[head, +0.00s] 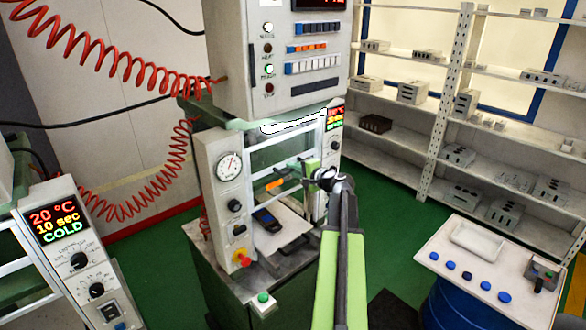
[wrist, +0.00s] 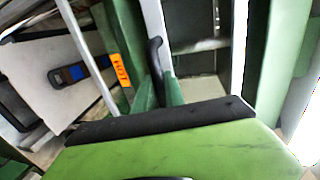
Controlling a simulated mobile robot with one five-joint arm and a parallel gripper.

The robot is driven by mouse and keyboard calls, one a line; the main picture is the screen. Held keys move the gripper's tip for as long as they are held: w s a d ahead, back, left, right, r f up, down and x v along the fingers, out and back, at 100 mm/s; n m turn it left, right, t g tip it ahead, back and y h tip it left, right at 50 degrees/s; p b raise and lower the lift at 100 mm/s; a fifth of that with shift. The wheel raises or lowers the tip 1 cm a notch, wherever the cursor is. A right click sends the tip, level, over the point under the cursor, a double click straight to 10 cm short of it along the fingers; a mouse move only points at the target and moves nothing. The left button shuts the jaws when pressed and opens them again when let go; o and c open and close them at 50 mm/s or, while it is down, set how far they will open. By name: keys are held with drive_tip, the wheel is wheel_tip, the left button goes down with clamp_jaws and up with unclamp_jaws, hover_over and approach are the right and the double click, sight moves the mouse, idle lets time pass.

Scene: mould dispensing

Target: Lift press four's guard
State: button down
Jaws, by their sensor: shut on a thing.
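A press (head: 221,190) stands in the middle of the head view; no number is legible on it. Its guard (head: 262,160) is a clear panel with white bars, with an orange tag (head: 274,185) at its lower part. In the wrist view the tag (wrist: 119,70) reads HOT, beside a black curved handle (wrist: 156,55). My gripper (head: 328,178) is at the front right of the guard. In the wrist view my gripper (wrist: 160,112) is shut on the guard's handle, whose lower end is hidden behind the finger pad.
A dark handheld device (head: 266,219) lies on the white plate (head: 290,226) inside the press. Another press's panel (head: 70,250), reading 20 °C, 10 sec, COLD, stands at left. A white table (head: 450,255) with several blue caps is at right. Shelves (head: 400,110) line the back.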

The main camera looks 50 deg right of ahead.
drive_tip(key=c, duration=1.4)
unclamp_jaws()
drive_tip(key=p+v, duration=0.2)
drive_tip(key=v, duration=1)
drive_tip(key=shift+p, duration=0.35)
drive_tip(key=shift+r, duration=0.1)
